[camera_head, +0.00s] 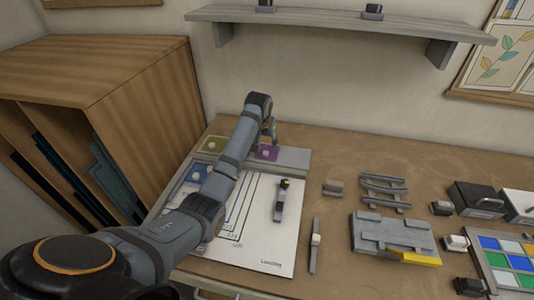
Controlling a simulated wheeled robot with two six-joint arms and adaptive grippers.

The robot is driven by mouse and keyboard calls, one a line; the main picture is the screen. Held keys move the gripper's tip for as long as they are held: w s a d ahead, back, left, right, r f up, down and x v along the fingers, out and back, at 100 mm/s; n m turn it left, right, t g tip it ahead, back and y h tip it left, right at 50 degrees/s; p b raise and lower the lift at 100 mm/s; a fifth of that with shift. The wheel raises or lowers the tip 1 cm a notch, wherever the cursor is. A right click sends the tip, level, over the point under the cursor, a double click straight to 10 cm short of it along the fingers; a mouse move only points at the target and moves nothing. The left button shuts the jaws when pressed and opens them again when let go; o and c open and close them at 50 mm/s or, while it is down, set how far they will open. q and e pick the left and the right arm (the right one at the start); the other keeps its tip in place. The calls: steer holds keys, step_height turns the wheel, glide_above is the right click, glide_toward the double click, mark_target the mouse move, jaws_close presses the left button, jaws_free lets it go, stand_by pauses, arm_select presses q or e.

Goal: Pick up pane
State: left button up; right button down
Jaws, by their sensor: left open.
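A purple pane (262,156) with a pale round spot lies flat on a grey strip at the back of the workbench. An olive-green pane (211,141) lies to its left, and a blue pane (191,177) lies nearer, partly hidden by my left arm. My left gripper (270,137) points down over the back edge of the purple pane. It is open and appears empty; I cannot tell whether its fingers touch the pane. My right gripper is not in view.
A drawn paper sheet (262,238) lies in front, with a dark tool (281,202) on it. A grey block fixture (388,235) and a coloured glass panel (510,262) stand to the right. A wooden cabinet (105,75) borders the left; a shelf (330,20) hangs above.

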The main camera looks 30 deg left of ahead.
mark_target(266, 152)
arm_select(q)
steer(key=x, duration=0.2)
steer(key=shift+w+f, duration=0.3)
steer(key=shift+f, duration=0.05)
steer(key=shift+w+a+f+p, duration=0.1)
steer(key=shift+a+f+p, duration=0.1)
steer(key=shift+f+p, duration=0.25)
steer(key=x, duration=0.4)
steer(key=shift+a+f, duration=0.1)
steer(key=shift+a, duration=0.05)
jaws_close()
